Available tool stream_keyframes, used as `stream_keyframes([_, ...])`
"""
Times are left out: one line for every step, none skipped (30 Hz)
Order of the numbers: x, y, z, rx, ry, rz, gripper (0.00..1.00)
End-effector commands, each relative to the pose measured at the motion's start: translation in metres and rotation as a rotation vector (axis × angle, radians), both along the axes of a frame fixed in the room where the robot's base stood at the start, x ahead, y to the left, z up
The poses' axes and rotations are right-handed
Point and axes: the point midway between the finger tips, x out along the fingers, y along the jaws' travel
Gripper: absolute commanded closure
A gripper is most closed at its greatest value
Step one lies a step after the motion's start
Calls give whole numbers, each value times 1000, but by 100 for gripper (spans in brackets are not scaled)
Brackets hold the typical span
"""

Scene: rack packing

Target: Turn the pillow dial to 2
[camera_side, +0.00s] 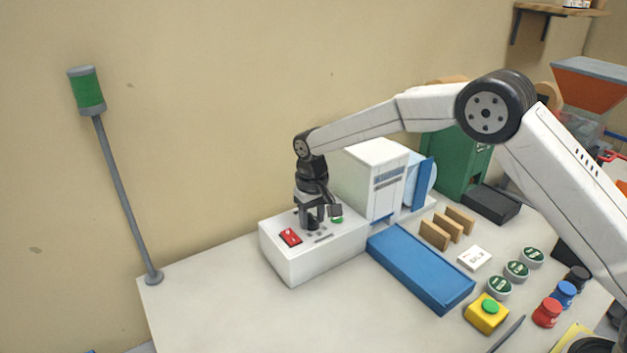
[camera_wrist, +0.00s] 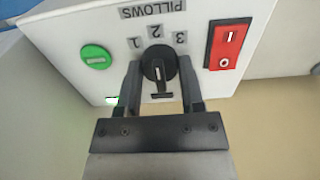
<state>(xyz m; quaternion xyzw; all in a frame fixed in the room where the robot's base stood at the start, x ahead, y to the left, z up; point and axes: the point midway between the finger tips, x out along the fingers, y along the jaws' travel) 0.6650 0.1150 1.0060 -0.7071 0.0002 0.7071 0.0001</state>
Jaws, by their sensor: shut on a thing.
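The black pillow dial (camera_wrist: 158,62) sits on the white control box (camera_side: 318,255), below the upside-down PILLOWS label (camera_wrist: 152,8) in the wrist view. The marks 1 (camera_wrist: 134,43), 2 (camera_wrist: 155,31) and 3 (camera_wrist: 180,34) fan around its far side. Its raised grip runs roughly in line with the 2, with a pale line on it, but I cannot tell for sure which end points. My gripper (camera_side: 313,224) points down over the box and is shut on the dial, one finger (camera_wrist: 131,88) on each side. In the side view my gripper hides the dial.
A red rocker switch (camera_wrist: 228,44) and a green button (camera_wrist: 96,56) flank the dial on the box. A white machine (camera_side: 375,175) stands behind it. A blue conveyor (camera_side: 420,268) runs beside it. A green lamp (camera_side: 87,90) on a pole is lit or coloured green.

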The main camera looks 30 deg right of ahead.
Motion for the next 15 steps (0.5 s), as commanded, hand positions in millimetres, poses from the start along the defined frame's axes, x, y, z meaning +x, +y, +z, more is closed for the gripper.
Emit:
stream_keyframes([0, 0, 0, 0, 1, -1, 100])
stream_keyframes([0, 0, 0, 0, 1, -1, 100])
stream_keyframes([0, 0, 0, 0, 1, -1, 100])
stream_keyframes([0, 0, 0, 0, 1, -1, 100])
stream_keyframes([0, 0, 0, 0, 1, -1, 100])
stream_keyframes([0, 0, 0, 0, 1, -1, 100])
stream_keyframes([0, 0, 0, 0, 1, -1, 100])
stream_keyframes([0, 0, 0, 0, 1, -1, 100])
stream_keyframes([0, 0, 0, 0, 1, 0, 48])
stream_keyframes([0, 0, 0, 0, 1, 0, 39])
stream_keyframes([0, 0, 0, 0, 1, 0, 29])
stream_keyframes([0, 0, 0, 0, 1, 0, 16])
stream_keyframes([0, 0, 0, 0, 1, 0, 16])
stream_keyframes([0, 0, 0, 0, 1, 0, 16])
stream_keyframes([0, 0, 0, 0, 1, 0, 16])
